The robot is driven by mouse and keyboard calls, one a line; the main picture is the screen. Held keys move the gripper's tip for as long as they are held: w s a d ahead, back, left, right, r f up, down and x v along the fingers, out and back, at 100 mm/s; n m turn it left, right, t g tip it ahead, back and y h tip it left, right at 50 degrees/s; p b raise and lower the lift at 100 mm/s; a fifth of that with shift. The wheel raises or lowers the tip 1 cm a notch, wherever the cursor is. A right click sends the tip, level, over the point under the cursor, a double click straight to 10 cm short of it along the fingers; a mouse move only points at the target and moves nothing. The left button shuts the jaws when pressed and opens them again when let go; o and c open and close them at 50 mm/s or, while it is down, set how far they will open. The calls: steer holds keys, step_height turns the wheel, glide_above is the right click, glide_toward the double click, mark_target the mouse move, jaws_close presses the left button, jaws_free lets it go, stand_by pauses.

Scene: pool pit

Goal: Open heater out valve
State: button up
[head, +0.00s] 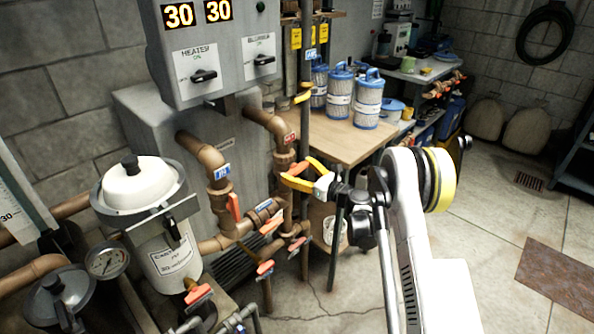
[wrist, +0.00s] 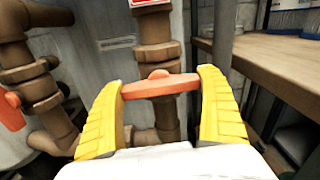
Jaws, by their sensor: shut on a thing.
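An orange valve handle (wrist: 160,86) sits on a brown vertical pipe (wrist: 154,30) in the wrist view. The handle lies crosswise to that pipe. A red label on the pipe is cut off at the top of the wrist view; it also shows in the head view (head: 290,138), too small to read. My gripper (wrist: 163,80) has its yellow fingers at the two ends of the handle and is shut on it. In the head view my gripper (head: 303,172) is at the same pipe, hiding most of the handle.
Another orange handle (head: 234,207) is on the blue-labelled pipe to the left, with several more below. A grey control box (head: 215,50) hangs above. A wooden bench (head: 345,138) with blue filter cartridges stands close on the right. The floor (head: 480,190) farther right is clear.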

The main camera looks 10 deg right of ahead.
steer(key=n, duration=0.3)
steer(key=shift+n, duration=0.4)
steer(key=n, duration=0.9)
steer(key=shift+n, duration=2.2)
steer(key=o, duration=1)
steer(key=shift+c, duration=0.2)
steer(key=shift+s, duration=0.1)
steer(key=v, duration=1.2)
